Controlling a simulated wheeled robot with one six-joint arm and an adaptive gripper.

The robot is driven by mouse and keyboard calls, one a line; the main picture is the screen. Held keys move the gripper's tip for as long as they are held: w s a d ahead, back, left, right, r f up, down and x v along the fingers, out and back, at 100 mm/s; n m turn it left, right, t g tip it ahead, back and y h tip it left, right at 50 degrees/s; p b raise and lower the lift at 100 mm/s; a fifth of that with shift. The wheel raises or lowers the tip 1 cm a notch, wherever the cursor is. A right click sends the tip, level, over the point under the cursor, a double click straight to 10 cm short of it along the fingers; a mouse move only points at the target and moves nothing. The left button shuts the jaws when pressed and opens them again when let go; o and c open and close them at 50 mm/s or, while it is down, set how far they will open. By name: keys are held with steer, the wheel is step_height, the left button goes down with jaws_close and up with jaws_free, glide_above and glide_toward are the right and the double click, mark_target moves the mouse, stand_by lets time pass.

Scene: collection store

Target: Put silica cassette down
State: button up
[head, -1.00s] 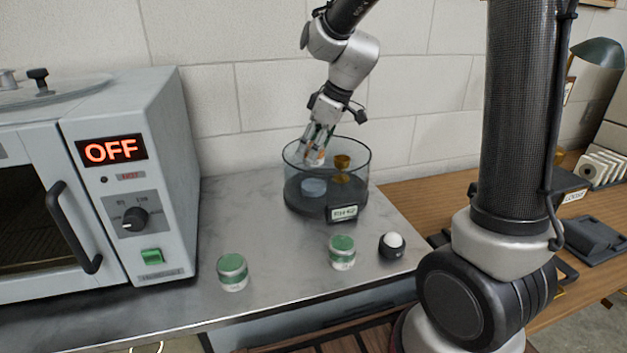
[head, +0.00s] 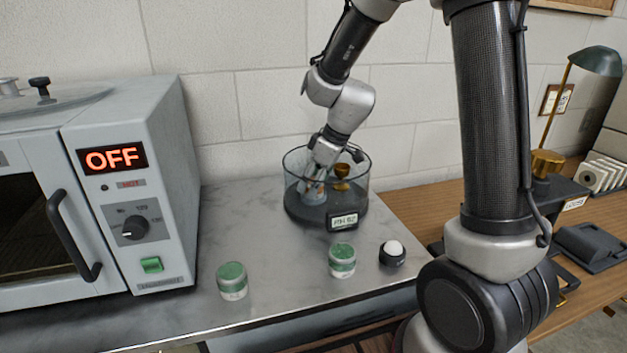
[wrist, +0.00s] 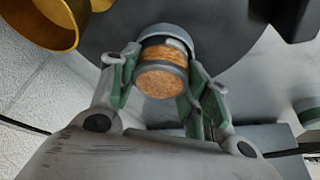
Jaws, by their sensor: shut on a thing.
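The silica cassette (wrist: 162,78) is a short cylinder with orange-brown beads behind a dark-rimmed end. In the wrist view it sits between the green-padded fingers of my gripper (wrist: 163,88), which is shut on it. The fingers mostly hide the cassette in the head view.
A small brass cup (head: 342,171) stands in the vessel, right of my gripper. Two green-lidded jars (head: 232,281) (head: 342,261) and a white ball in a black holder (head: 392,253) stand in front. A grey oven (head: 150,200) reading OFF is at left. Bench between is clear.

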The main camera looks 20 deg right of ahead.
steer(key=o, duration=1)
steer(key=v, duration=1.1)
steer(key=s+d+r+m+h, duration=0.1)
steer(key=s+d+m, duration=0.2)
steer(key=s, duration=0.4)
steer(key=s+d+r+m+t+h, duration=0.1)
steer(key=s+d+r+m, duration=0.1)
steer(key=s, duration=0.6)
steer(key=s+d+r+m+h, duration=0.1)
steer(key=s+d+r+m, duration=0.1)
steer(key=s+d+m, duration=0.3)
steer(key=shift+s+d, duration=0.45)
steer(key=shift+s, duration=0.4)
steer(key=shift+s+d, duration=0.4)
steer(key=shift+s, duration=0.5)
